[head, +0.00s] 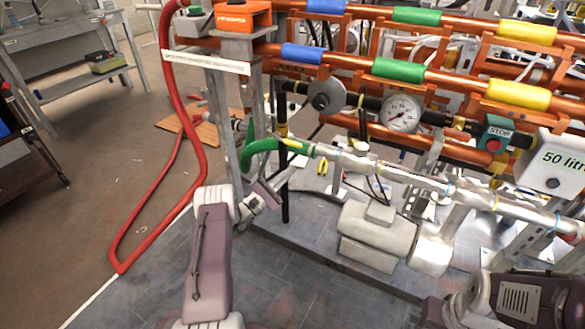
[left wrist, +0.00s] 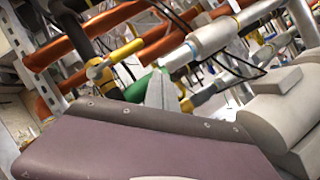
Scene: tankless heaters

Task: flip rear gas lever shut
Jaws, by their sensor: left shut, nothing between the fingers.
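A yellow lever (left wrist: 126,50) sits on a fitting on the dark pipe in the left wrist view and slants up to the right. In the head view a small yellow piece (head: 283,130) shows on the black upright pipe beside the green hose (head: 263,146). I cannot tell for sure which is the rear gas lever. My left gripper (head: 268,190) is shut and empty, just below the green hose. Its grey fingers (left wrist: 162,90) show in the left wrist view, right of and below the yellow lever and apart from it in the picture. My right gripper is out of view.
Orange pipes with blue, green and yellow bands (head: 410,70) run across the rack. A pressure gauge (head: 401,113), a green stop box (head: 495,133) and a silver pipe (head: 400,173) lie to the right. A red hose (head: 185,110) hangs at left. A grey pump (head: 378,235) stands below.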

